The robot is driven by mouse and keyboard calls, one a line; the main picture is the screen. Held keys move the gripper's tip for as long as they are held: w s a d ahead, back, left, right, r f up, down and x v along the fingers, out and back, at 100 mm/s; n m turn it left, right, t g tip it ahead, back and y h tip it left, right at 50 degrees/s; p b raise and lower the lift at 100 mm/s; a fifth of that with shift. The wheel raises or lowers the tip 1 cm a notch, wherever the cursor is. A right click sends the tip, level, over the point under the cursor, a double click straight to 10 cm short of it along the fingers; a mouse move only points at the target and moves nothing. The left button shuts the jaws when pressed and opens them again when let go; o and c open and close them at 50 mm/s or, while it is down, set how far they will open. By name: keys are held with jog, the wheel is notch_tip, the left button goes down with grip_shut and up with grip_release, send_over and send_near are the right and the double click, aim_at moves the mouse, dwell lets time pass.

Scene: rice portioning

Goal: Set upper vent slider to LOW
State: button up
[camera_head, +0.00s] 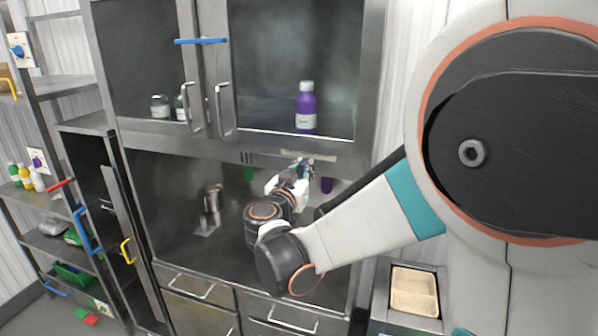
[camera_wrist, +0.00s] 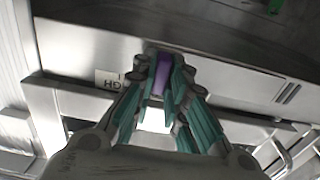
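The upper vent slider is most likely the purple piece (camera_wrist: 161,74) on the metal hood front in the wrist view. My gripper (camera_wrist: 163,82) has its teal-padded fingers on both sides of it, with no clear gap. A white label (camera_wrist: 108,80) ending in "GH" sits on the hood to the left of the fingers. No LOW label can be read. In the head view my gripper (camera_head: 298,170) is at the hood's lower front edge, beside a pale label strip (camera_head: 318,157); the slider cannot be made out there.
Dark vent slots (camera_head: 246,158) are in the hood front. A green tab (camera_head: 249,173) and a purple tab (camera_head: 327,185) show below the hood. A metal dispenser (camera_head: 210,208) stands in the recess. A purple bottle (camera_head: 306,108) stands behind the cabinet glass above.

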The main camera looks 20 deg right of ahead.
jog(key=shift+o, duration=1)
jog(key=shift+a, duration=0.1)
